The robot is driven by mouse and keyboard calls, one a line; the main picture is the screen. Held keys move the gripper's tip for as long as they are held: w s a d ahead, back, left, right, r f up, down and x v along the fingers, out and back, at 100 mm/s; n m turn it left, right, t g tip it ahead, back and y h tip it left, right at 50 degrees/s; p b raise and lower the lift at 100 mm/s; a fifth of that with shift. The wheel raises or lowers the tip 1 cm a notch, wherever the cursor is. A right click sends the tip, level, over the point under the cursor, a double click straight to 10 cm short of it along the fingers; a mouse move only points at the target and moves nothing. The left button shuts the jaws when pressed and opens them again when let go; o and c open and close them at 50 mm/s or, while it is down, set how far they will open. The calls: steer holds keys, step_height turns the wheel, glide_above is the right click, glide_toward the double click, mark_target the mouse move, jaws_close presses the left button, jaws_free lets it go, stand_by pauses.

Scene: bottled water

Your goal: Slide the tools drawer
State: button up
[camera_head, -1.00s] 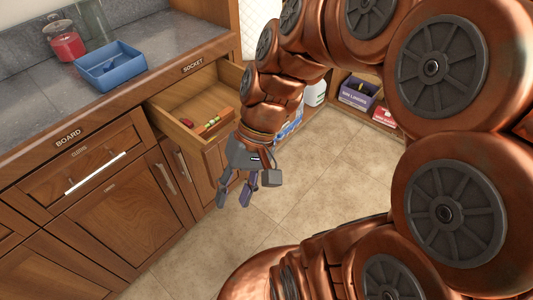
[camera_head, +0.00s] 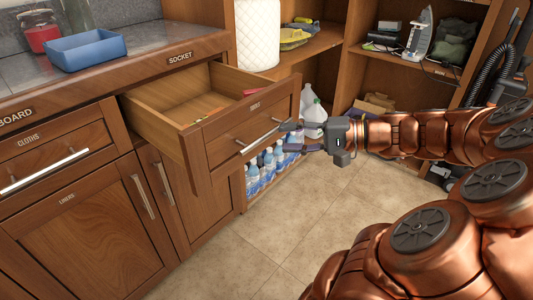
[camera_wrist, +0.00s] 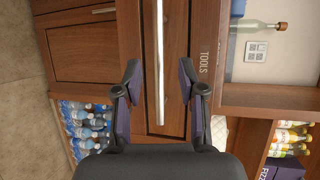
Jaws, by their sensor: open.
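The wooden tools drawer (camera_head: 226,126) stands pulled out below the counter in the head view. Its front also fills the middle of the wrist view (camera_wrist: 174,47), with the label TOOLS reading sideways. A long silver bar handle (camera_head: 262,137) runs across the front; in the wrist view the handle (camera_wrist: 159,55) runs upright. My gripper (camera_head: 289,137) is open at the right end of the handle. In the wrist view its two dark fingers (camera_wrist: 160,78) lie on either side of the bar, apart from it in the picture. Contact with the bar is not visible.
Bottled water packs (camera_head: 270,165) stand low under the drawer, with white jugs (camera_head: 314,110) behind my gripper. Shelves with an iron (camera_head: 419,40) are at the back right. A blue tray (camera_head: 88,50) sits on the counter. The tiled floor (camera_head: 300,222) in front is clear.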

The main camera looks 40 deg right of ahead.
mark_target(269, 136)
steer(key=shift+t, duration=0.4)
steer(key=shift+w+d+f+b+x, duration=0.1)
steer(key=shift+d+f+b+x, duration=0.2)
steer(key=shift+x, duration=0.8)
steer(key=shift+w+d+b+x, duration=0.1)
steer(key=shift+b+x, duration=0.25)
steer(key=shift+x, duration=0.7)
steer(key=shift+w+d+f+b+x, duration=0.15)
steer(key=shift+b+x, duration=0.2)
steer(key=shift+x, duration=0.75)
jaws_close()
